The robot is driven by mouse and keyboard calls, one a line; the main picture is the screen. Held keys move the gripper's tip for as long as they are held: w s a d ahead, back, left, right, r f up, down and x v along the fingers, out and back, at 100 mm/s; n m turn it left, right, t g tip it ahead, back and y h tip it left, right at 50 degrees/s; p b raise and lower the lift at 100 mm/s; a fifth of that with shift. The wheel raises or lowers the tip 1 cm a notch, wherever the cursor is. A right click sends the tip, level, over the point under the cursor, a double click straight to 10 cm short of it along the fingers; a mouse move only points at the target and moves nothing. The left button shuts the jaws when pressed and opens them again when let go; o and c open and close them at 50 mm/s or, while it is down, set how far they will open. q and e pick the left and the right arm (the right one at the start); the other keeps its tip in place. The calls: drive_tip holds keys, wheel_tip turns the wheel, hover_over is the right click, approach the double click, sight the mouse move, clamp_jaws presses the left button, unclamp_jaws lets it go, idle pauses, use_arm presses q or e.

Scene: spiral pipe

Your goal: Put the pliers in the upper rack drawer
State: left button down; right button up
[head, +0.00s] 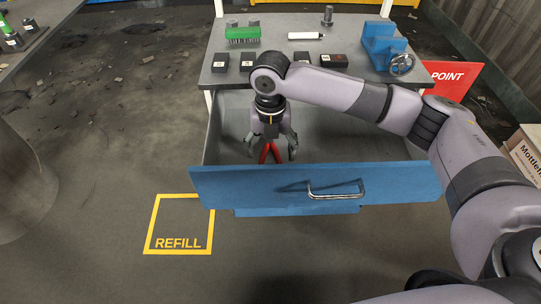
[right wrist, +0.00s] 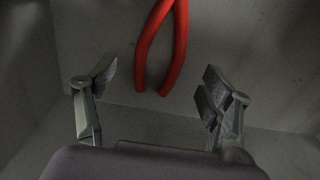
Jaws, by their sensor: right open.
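The red-handled pliers (head: 270,153) are inside the pulled-out blue-fronted drawer (head: 300,185), below the worktop. In the right wrist view, the red handles (right wrist: 174,45) show between and beyond my fingers, with a gap on both sides; the head of the pliers is out of that picture. My right gripper (head: 271,150) reaches down into the drawer near its left side. Its fingers (right wrist: 155,90) are open and apart from the handles. In the head view the gripper hides part of the pliers. My left gripper is not in view.
A red sign (head: 452,77) stands at the right. The floor around the yellow REFILL square (head: 180,197) is clear.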

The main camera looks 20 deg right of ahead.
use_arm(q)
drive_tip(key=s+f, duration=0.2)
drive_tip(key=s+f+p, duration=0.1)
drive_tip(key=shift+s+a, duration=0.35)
use_arm(e)
wheel_tip(320, 180, up, 8)
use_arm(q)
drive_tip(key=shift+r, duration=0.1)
use_arm(e)
drive_tip(key=shift+r, duration=0.1)
